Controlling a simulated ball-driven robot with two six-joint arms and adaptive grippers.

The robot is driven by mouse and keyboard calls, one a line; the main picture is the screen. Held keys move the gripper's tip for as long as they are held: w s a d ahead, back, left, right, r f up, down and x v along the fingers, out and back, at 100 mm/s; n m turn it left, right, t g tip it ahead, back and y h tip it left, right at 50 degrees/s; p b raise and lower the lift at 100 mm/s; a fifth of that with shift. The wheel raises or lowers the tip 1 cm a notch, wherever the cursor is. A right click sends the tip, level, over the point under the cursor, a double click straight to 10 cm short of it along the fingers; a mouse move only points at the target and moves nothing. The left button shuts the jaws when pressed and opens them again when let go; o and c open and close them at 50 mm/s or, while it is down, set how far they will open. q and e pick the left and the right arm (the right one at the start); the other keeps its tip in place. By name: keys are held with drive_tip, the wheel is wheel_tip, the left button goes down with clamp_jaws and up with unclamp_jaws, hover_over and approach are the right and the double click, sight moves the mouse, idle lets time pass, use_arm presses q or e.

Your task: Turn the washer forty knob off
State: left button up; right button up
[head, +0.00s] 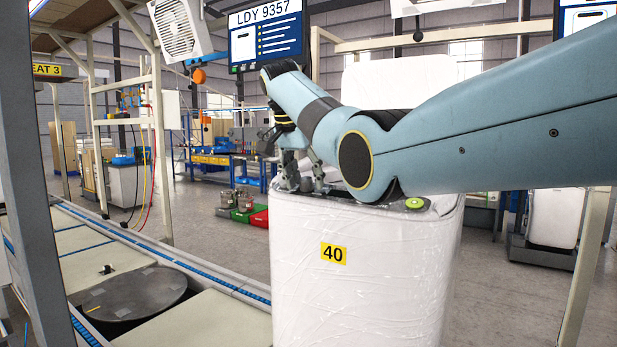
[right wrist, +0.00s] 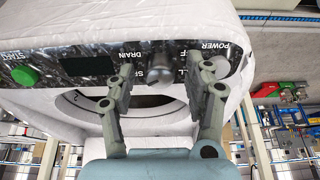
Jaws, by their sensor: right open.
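The washer (head: 360,300) is a white, plastic-wrapped machine with a yellow "40" label (head: 333,254). My right gripper (head: 302,182) is at the far left part of its top. In the right wrist view the dark control panel (right wrist: 90,66) appears upside down, with words including POWER and DRAIN. My right gripper (right wrist: 160,68) is open there, its fingers apart. A grey knob (right wrist: 158,80) shows between the fingers, with no clear contact. A second pale knob (right wrist: 217,67) is partly hidden behind the right finger, near POWER. My left gripper is not in view.
A green button (right wrist: 25,76) is at the panel's left end; it also shows in the head view (head: 414,203). A conveyor (head: 225,310) with a dark round plate (head: 130,297) runs left of the washer. A screen (head: 268,35) reads LDY 9357.

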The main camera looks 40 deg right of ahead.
drive_tip(key=shift+a, duration=0.1)
drive_tip(key=shift+c, duration=1.2)
clamp_jaws()
